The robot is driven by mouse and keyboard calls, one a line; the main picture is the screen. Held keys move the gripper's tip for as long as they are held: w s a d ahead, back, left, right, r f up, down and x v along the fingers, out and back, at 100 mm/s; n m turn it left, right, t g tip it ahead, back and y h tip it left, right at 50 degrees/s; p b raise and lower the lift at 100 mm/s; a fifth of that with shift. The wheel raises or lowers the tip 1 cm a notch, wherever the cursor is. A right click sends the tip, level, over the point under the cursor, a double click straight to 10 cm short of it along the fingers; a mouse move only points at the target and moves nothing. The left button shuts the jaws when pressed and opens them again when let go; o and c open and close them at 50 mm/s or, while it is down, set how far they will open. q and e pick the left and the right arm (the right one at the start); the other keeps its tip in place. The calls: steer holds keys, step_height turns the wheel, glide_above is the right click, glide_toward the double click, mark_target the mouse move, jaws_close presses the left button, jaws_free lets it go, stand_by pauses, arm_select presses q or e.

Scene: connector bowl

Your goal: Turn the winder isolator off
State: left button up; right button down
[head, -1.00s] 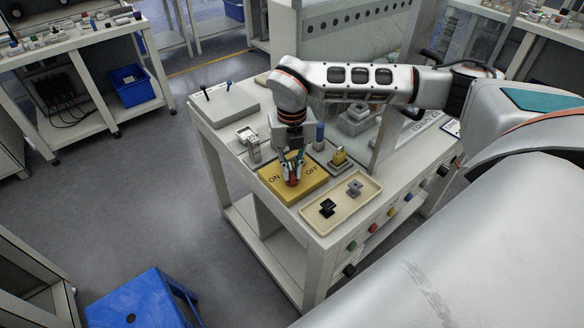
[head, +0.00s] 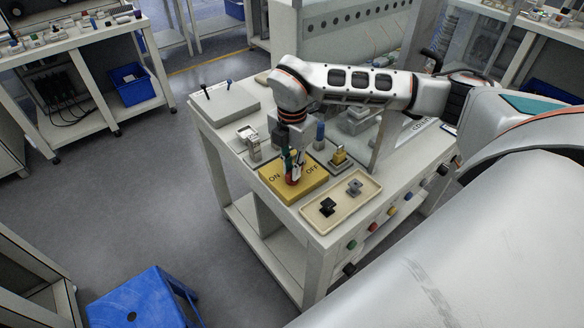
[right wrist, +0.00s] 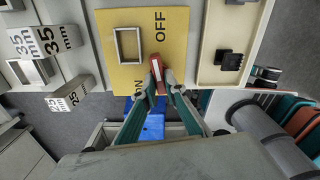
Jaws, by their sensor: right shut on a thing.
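The winder isolator is a yellow panel (head: 272,170) marked ON at left and OFF at right in the head view. In the right wrist view the yellow panel (right wrist: 174,46) has OFF near the top. The handle's exact angle is hard to tell in the head view. My left gripper is not in view.
A beige tray (head: 330,219) with small black and grey parts lies right of the panel. Blocks and a blue-topped post (head: 320,134) stand close behind. A grey box (head: 226,104) is at the table's far left. A blue stool (head: 140,298) stands on the floor.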

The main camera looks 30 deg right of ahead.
steer(key=shift+m, duration=1.1)
steer(key=c, duration=2.1)
jaws_free()
steer(key=shift+r, duration=0.15)
step_height(320, 180, up, 12)
steer(key=shift+f, duration=0.1)
